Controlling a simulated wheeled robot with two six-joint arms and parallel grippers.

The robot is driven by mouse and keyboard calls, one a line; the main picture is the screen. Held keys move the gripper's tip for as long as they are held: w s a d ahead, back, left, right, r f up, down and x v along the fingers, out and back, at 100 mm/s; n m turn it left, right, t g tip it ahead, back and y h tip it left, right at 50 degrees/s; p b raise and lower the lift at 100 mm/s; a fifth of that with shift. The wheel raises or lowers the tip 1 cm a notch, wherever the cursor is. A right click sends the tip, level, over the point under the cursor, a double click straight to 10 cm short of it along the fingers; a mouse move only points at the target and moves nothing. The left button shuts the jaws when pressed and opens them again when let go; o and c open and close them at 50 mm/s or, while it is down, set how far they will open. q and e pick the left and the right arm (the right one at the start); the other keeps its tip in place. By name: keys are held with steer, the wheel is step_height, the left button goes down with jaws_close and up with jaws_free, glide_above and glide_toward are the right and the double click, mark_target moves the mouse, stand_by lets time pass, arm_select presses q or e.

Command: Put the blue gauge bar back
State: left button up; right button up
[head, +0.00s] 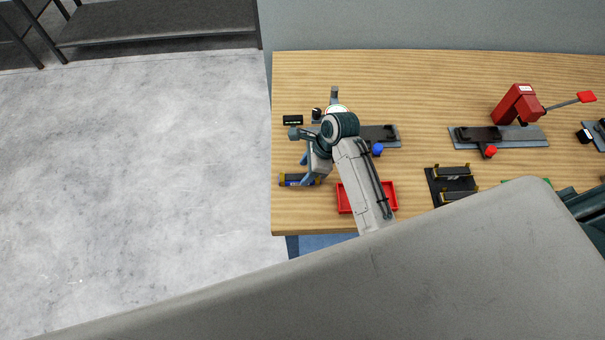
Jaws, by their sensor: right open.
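A short bar with yellow ends and a blue middle (297,181), which looks like the blue gauge bar, lies near the table's left edge. My right gripper (303,170) is open at the bar, its blue fingers pointing down toward it. The fingers partly cover the bar, and I cannot tell whether they touch it. A black stand with yellow-edged holders (436,188) sits to the right on the table; I cannot tell whether it belongs to the bar. My left gripper is not in view.
My right forearm crosses a red tray (343,198). Behind are a plate fixture with a blue knob (377,149), one with a red knob (490,152), a red lever press (518,104) and a small black display (292,120). The wooden table (420,80) is clear along its back.

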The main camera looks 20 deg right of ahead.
steer(key=b+v, duration=0.1)
steer(key=v, duration=0.7)
steer(key=shift+d+r, duration=0.15)
steer(key=shift+r, duration=0.1)
steer(key=shift+s, duration=0.1)
